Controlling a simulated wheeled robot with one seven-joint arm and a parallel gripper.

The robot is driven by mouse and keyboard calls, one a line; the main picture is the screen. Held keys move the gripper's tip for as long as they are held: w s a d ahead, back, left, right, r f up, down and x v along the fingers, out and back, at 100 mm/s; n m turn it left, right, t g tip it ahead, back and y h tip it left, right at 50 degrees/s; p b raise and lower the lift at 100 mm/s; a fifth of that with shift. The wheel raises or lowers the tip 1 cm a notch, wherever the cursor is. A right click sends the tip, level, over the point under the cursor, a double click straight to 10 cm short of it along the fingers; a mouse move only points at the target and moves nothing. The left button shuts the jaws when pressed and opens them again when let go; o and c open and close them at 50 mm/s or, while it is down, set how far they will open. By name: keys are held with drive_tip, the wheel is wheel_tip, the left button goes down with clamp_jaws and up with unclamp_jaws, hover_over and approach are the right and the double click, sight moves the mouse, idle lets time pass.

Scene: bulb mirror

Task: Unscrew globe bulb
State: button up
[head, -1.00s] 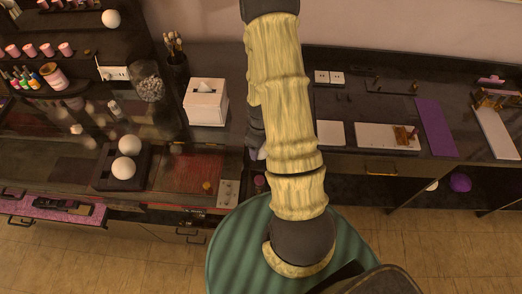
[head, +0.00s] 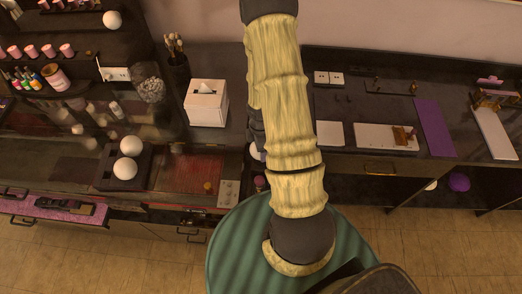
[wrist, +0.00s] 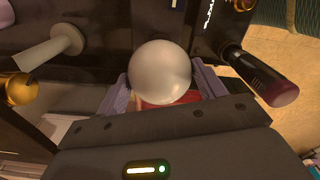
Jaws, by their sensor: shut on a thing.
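A white globe bulb (wrist: 160,72) sits between the two fingers of my gripper (wrist: 161,86) in the wrist view, and the gripper is shut on it. The bulb's base is hidden, so I cannot tell whether it is seated in a socket. In the head view my arm covers most of the gripper; only a sliver of the white bulb (head: 257,153) shows at the arm's left edge. Two white globes (head: 130,146) (head: 125,169) rest in a dark tray (head: 108,181) on the counter. Another white globe (head: 112,19) is on the dark frame at upper left.
A white tissue box (head: 206,104) stands on the counter left of my arm, with a jar (head: 149,88) and a brush holder (head: 178,66) nearby. A red mat (head: 190,175) lies right of the tray. A dark-red-tipped handle (wrist: 281,93) is close on the gripper's right side.

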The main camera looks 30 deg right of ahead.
drive_tip(key=shift+n+p, duration=0.3)
drive_tip(key=shift+n, duration=0.9)
drive_tip(key=n, duration=0.2)
drive_tip(key=shift+n, duration=0.4)
drive_tip(key=o, duration=0.7)
drive_tip(key=shift+r, duration=0.1)
wheel_tip(320, 180, up, 3)
drive_tip(key=p, duration=0.3)
